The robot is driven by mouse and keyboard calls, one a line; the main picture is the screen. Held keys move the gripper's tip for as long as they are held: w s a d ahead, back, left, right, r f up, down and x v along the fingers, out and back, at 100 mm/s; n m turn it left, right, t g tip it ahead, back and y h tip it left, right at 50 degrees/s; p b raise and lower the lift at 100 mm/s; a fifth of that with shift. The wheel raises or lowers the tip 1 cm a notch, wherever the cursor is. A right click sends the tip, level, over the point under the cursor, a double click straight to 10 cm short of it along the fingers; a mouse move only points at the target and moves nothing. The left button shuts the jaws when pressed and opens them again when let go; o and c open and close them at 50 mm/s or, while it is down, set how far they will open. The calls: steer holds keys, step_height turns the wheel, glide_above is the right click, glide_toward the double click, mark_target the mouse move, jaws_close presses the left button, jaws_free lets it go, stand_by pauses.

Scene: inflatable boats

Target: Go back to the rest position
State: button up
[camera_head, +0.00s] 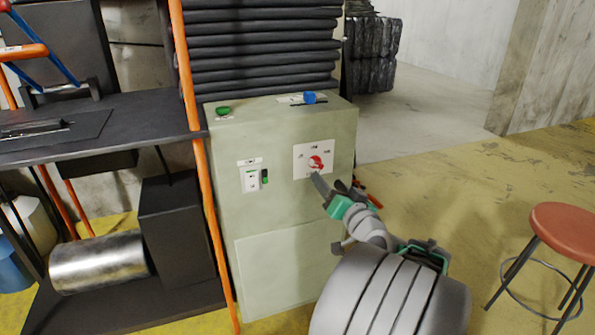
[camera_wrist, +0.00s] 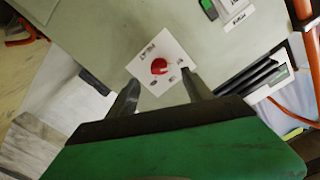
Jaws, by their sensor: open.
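My gripper (camera_head: 325,186) is in front of the grey-green control cabinet (camera_head: 285,210), just below and near the red rotary knob (camera_head: 316,162) on its white plate. In the wrist view, my gripper (camera_wrist: 160,95) is open, with its two fingers apart and nothing between the tips. The red knob (camera_wrist: 159,67) and its white plate lie beyond the fingertips in that view. I cannot tell the exact gap between the fingertips and the cabinet face.
A switch box (camera_head: 252,177) is left of the knob. A green button (camera_head: 223,111) and a blue knob (camera_head: 309,98) are on the cabinet top. A dark workbench (camera_head: 95,125) stands left, behind an orange post (camera_head: 205,190).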

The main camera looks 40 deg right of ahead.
steer(key=w+a+r+n+g+y+p, duration=0.25)
steer(key=a+r+p, duration=0.25)
steer(key=a+p, duration=0.55)
steer(key=w+a+r+n+g+y+p, duration=0.2)
steer(key=a+r+n+g+y+p, duration=0.3)
steer(key=a+p, duration=0.55)
steer(key=s+a+r+n+g+h+p, duration=0.2)
steer(key=s+a+r+g+p, duration=0.4)
steer(key=s+a+r+p, duration=0.6)
steer(key=s+r+p, duration=0.3)
steer(key=p, duration=0.3)
steer(key=shift+a+r+g, duration=0.15)
steer(key=shift+g, duration=0.2)
steer(key=shift+h, duration=0.25)
